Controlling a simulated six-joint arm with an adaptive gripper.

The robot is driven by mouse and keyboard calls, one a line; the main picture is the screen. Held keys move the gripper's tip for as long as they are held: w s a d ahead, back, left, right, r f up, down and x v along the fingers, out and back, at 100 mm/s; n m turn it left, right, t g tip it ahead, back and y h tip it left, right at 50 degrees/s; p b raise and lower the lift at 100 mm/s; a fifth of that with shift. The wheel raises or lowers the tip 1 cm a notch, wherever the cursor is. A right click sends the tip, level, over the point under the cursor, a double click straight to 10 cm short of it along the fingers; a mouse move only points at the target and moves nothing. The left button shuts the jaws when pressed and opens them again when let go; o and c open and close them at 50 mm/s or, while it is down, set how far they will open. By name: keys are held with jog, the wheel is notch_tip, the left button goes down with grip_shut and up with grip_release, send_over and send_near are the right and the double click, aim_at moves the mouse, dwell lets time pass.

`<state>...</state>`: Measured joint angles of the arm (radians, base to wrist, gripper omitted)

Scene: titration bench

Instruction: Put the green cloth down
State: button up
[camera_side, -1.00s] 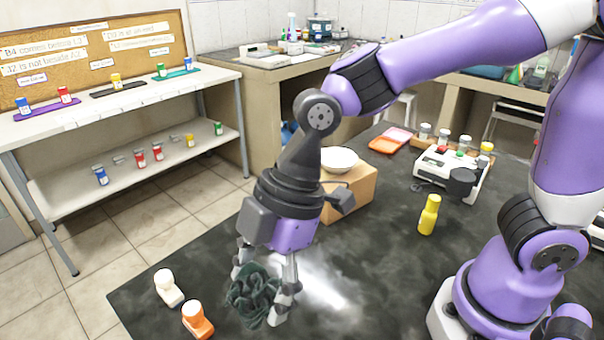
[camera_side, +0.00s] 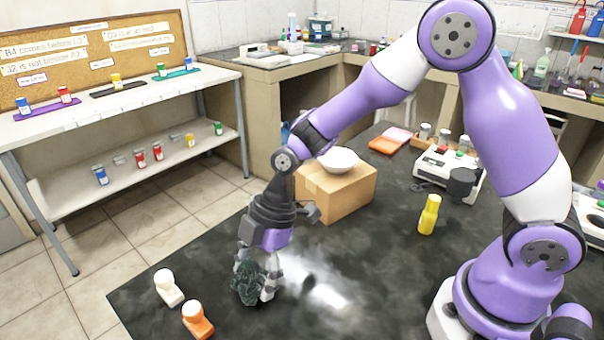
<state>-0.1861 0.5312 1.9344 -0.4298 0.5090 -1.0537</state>
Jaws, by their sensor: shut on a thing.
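The green cloth (camera_side: 249,285) is a dark, crumpled bundle near the front left of the black table. My gripper (camera_side: 257,280) points down with its fingers on either side of the cloth, shut on it. The cloth is bunched between and below the fingertips. It appears at or very close to the table top; I cannot tell whether it touches.
A white bottle (camera_side: 168,288) and an orange bottle (camera_side: 197,320) lie left of the cloth. A cardboard box (camera_side: 345,192) with a white bowl (camera_side: 338,159) stands behind. A yellow bottle (camera_side: 429,215) stands right. The table middle (camera_side: 350,260) is clear.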

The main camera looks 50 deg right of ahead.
jog(key=shift+f, duration=0.25)
jog(key=shift+o, duration=1.4)
jog(key=shift+f, duration=0.1)
jog(key=o, duration=0.4)
jog(key=w+v, duration=0.1)
jog(key=v, duration=1.1)
jog(key=shift+s+d+r+m+t+h, duration=0.9)
jog(key=shift+s+d+m, duration=0.95)
jog(key=shift+m, duration=1)
jog(key=shift+s+d+r+m+t+h, duration=0.65)
jog(key=shift+s+d+r+m, duration=0.4)
jog(key=shift+s+d+m, duration=1.25)
jog(key=shift+s+d+r+m+t+h, duration=0.65)
jog(key=shift+s+d+r+m+t, duration=0.65)
jog(key=shift+m, duration=2.05)
